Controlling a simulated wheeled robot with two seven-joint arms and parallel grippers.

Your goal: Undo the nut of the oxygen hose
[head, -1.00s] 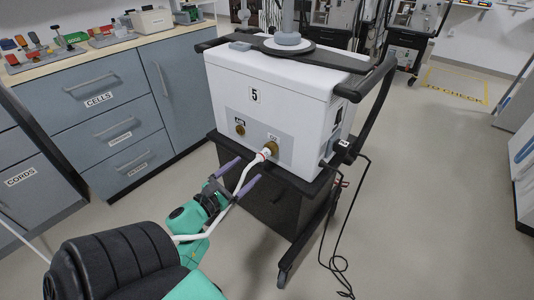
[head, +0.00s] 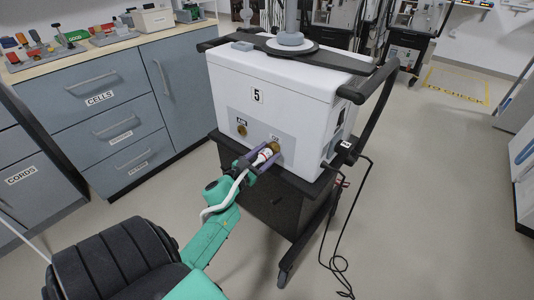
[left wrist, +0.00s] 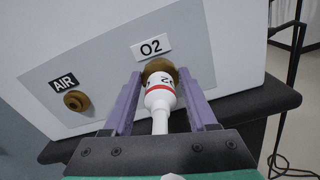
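The oxygen hose (head: 237,184) is white and runs along my left arm up to the ventilator's panel. Its end, a white piece with a red band (left wrist: 161,94), meets the brass O2 fitting (left wrist: 159,67) under the "O2" label. The fitting also shows in the head view (head: 274,145). My left gripper (left wrist: 155,88) has its two purple fingers on either side of the hose end. The fingers are open, with gaps on both sides. It also shows in the head view (head: 256,158) at the panel. My right gripper is not in view.
The white ventilator (head: 285,95) marked 5 stands on a black cart (head: 278,207). A brass AIR fitting (left wrist: 75,101) sits to the left of the O2 one. A black cord (head: 335,235) hangs at the right. Blue drawers (head: 110,105) stand at the left.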

